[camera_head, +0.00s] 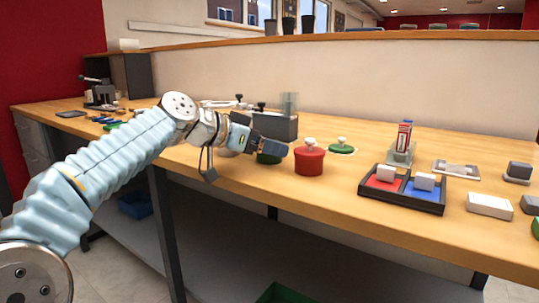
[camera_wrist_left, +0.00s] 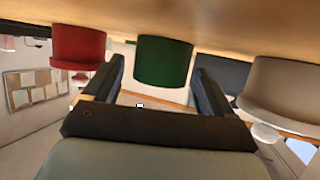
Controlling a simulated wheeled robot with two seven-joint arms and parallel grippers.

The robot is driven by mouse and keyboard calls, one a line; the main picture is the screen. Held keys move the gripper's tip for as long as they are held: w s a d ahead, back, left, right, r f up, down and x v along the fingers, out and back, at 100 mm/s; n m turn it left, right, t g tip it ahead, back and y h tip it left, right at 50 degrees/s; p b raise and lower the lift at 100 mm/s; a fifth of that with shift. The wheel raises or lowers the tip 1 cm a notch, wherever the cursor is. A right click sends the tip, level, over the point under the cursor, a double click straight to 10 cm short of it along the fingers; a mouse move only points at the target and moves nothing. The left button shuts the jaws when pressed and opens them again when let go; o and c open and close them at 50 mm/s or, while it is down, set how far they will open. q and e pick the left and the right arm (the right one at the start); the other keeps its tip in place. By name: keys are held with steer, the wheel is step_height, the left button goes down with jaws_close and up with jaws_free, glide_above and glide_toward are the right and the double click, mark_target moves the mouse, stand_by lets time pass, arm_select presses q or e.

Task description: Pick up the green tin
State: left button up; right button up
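The green tin (camera_head: 268,159) stands on the wooden table in the head view, mostly hidden behind my left gripper (camera_head: 276,148). In the left wrist view, which is upside down, the green tin (camera_wrist_left: 165,62) shows between the two fingers of my left gripper (camera_wrist_left: 158,66). The fingers are open, with a gap visible on each side of the tin. I cannot tell how far the fingers reach along it. A green lid with a white knob (camera_head: 342,147) lies on the table to the right. My right gripper is not in view.
A red tin (camera_head: 309,162) with a white knob stands close to the right; it also shows in the wrist view (camera_wrist_left: 78,45). A pale tin (camera_wrist_left: 280,90) is on the other side. A grey box (camera_head: 275,125) stands behind. A black tray (camera_head: 402,203) lies further right.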

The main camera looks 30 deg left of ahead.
arm_select(q)
steer(key=c, duration=1)
steer(key=shift+c, duration=0.2)
steer(key=shift+r, duration=0.15)
